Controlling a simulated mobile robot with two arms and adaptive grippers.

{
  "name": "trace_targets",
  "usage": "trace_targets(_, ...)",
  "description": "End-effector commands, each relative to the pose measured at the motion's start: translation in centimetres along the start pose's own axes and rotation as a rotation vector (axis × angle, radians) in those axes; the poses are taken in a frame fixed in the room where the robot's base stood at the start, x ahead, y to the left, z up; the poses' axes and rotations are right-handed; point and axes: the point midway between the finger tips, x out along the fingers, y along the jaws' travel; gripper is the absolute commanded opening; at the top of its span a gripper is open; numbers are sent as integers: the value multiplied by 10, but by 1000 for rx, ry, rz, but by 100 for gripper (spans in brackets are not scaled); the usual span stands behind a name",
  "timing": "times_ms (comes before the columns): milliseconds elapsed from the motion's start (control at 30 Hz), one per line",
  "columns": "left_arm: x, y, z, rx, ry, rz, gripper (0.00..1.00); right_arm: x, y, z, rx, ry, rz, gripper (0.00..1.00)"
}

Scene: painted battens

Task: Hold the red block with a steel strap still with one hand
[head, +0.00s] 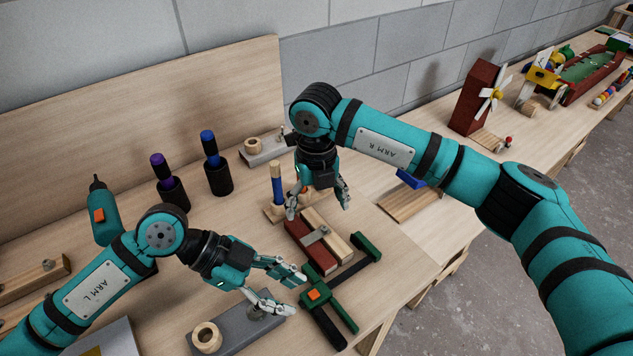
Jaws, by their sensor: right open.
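The red block (307,252) lies on the table beside a pale wood piece, and the steel strap (316,235) reaches across from its top towards that piece. My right gripper (318,208) points down with its fingers spread, over or just behind the far end of the block. I cannot tell its exact height, and no contact with the block shows. My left gripper (296,291) is open and empty, left of and nearer than the block, beside a dark green clamp (328,297) with an orange button.
A grey board with a wooden ring (206,337) lies under my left gripper. Black holders with purple (160,166) and blue (209,145) handles stand further back. The table's right edge is near the clamp.

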Motion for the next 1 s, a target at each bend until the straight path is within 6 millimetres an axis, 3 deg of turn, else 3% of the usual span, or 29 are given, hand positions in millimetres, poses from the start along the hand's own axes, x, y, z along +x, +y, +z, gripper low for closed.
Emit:
trace_targets(200,0,0,0,0,0,0,38,44,0,-1,0,3,2,87)
trace_targets(400,0,0,0,0,0,0,38,69,0,-1,0,2,2,87)
trace_targets(833,0,0,0,0,0,0,38,80,0,0,0,0,2,87)
trace_targets(1000,0,0,0,0,0,0,38,80,0,0,0,0,2,67)
